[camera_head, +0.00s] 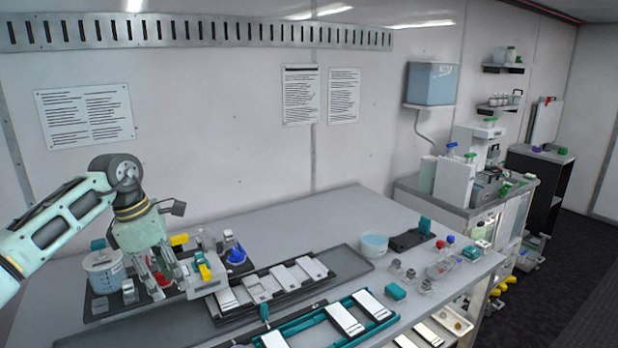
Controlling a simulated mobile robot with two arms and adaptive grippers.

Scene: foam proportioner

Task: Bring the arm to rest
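My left arm comes in from the left, and its wrist is bent so that the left gripper (166,284) points down over the left part of the table (340,215). Its fingers look spread apart, with a gap between them and nothing clearly held. The fingertips are close to a dark tray (97,309) of small items, and I cannot tell whether they touch anything. A red item (163,279) shows behind the fingers, partly hidden. My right gripper is not in view.
A clear tub (104,270) stands left of the gripper, and a white block with yellow and teal parts (206,275) stands right. Racks of white plates (285,278) and a teal frame (300,325) lie along the front. The table's back middle is clear.

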